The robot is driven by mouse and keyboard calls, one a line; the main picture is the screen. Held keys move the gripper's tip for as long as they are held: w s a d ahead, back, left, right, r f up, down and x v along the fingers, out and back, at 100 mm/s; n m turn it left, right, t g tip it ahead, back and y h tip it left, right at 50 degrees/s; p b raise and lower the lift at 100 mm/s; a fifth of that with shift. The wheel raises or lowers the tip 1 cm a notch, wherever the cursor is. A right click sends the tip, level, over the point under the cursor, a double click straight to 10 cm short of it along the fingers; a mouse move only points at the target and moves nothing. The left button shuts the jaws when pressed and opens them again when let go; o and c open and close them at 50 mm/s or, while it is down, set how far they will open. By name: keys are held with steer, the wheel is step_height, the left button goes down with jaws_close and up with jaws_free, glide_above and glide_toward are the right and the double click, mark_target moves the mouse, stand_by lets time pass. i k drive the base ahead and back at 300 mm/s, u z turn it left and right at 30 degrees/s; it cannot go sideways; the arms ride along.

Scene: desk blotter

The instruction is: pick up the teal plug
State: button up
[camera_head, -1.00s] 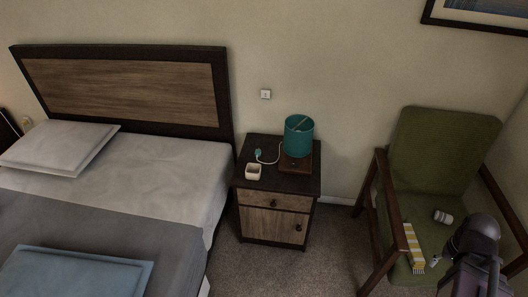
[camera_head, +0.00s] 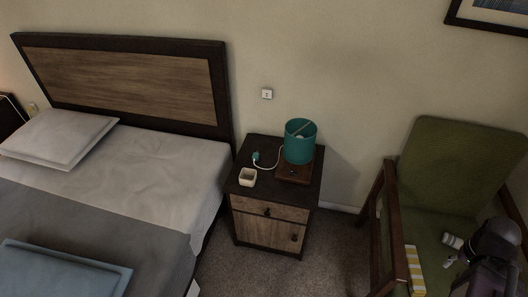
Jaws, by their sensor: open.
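The small teal plug (camera_head: 255,156) lies on the dark top of the nightstand (camera_head: 244,182), near its back left. A white cord runs from it in a curve toward the teal lamp (camera_head: 300,142) on its wooden base. The plug stands apart from the lamp, just behind a small white square cup (camera_head: 247,177). Dark links of my arm show at the lower right, over the green chair, far from the plug. My gripper's fingertips cannot be made out in this view.
A white wall socket (camera_head: 267,94) is above the nightstand. The bed (camera_head: 150,168) stands close on the left. The green armchair (camera_head: 455,165) on the right holds a white jar (camera_head: 452,240) and a yellow striped item (camera_head: 415,268). Carpet (camera_head: 325,240) is clear between nightstand and chair.

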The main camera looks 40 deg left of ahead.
mark_target(256, 156)
steer(key=u, duration=0.05)
steer(key=i, duration=0.55)
steer(key=u, duration=2.05)
steer(key=i, duration=0.5)
steer(key=z, duration=0.1)
